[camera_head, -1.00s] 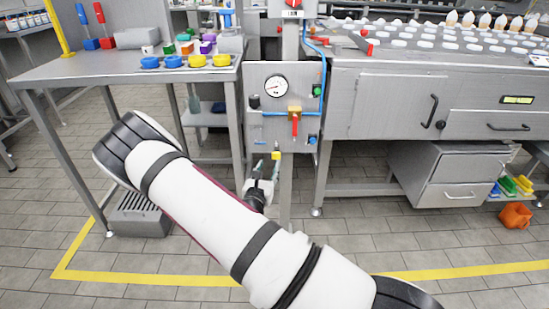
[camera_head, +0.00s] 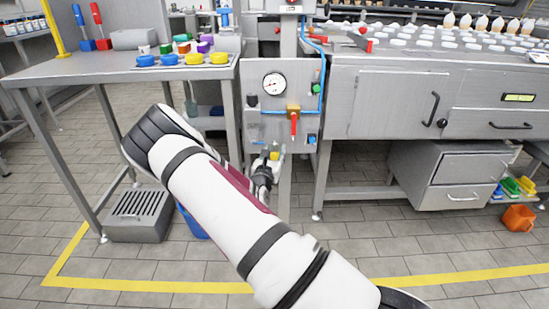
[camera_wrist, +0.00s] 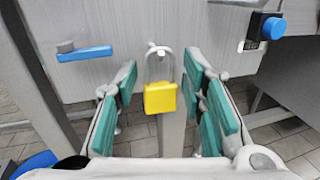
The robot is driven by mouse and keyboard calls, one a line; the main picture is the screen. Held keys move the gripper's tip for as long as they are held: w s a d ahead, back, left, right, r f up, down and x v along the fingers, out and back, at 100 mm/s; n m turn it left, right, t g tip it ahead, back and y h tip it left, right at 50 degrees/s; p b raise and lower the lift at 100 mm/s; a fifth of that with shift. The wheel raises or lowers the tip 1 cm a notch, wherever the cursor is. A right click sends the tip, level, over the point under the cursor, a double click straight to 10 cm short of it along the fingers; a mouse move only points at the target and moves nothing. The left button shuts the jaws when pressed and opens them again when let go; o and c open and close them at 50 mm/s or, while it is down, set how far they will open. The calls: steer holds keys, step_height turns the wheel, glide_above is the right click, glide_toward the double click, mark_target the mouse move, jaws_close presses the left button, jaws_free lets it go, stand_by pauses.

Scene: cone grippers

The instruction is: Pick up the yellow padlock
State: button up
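The yellow padlock (camera_wrist: 160,98) hangs by its pale shackle from a small peg on the grey panel, in the middle of the wrist view. It shows small in the head view (camera_head: 275,155), partly hidden by my gripper. My gripper (camera_wrist: 165,88) is open, with teal pads on the left and right of the padlock. In the wrist view the padlock appears between the pads, with gaps on both sides. My gripper also shows in the head view (camera_head: 270,160), low at the panel.
The panel (camera_head: 262,105) carries a gauge (camera_head: 274,83), a red-handled valve (camera_head: 294,120) and blue pipes. A blue lever (camera_wrist: 85,54) and a blue knob (camera_wrist: 272,28) flank the padlock. A table (camera_head: 60,71) stands left, a steel counter (camera_head: 385,100) right.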

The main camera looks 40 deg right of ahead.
jaws_close()
steer(key=shift+r+p, duration=0.6)
steer(key=shift+r, duration=0.25)
steer(key=p+v, duration=0.4)
steer(key=v, duration=1.4)
